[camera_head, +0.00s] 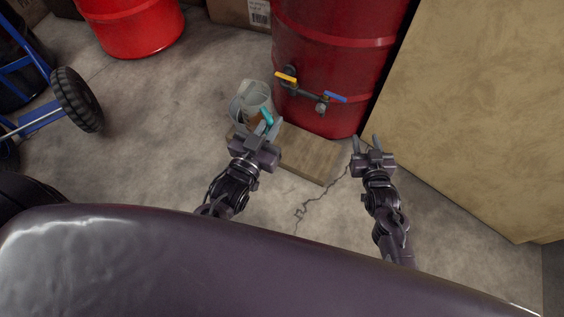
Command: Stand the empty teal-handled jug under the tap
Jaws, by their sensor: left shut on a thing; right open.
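The jug (248,97) is a pale grey, open-topped vessel. Its teal handle (266,116) is on the near right side. My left gripper (268,127) is shut on that handle, and its fingers hide part of it. The jug is left of the tap (322,107), at the far left end of a wooden board (312,153); I cannot tell whether its base touches anything. The tap has a blue lever and sticks out low on a dark red drum (330,55). My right gripper (366,143) is open and empty, right of the board.
A yellow lever (286,77) is on the pipe left of the tap. A large tan block (470,110) closes off the right side. A blue hand truck (40,120) with a black wheel stands at left. Another red drum (135,25) is behind.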

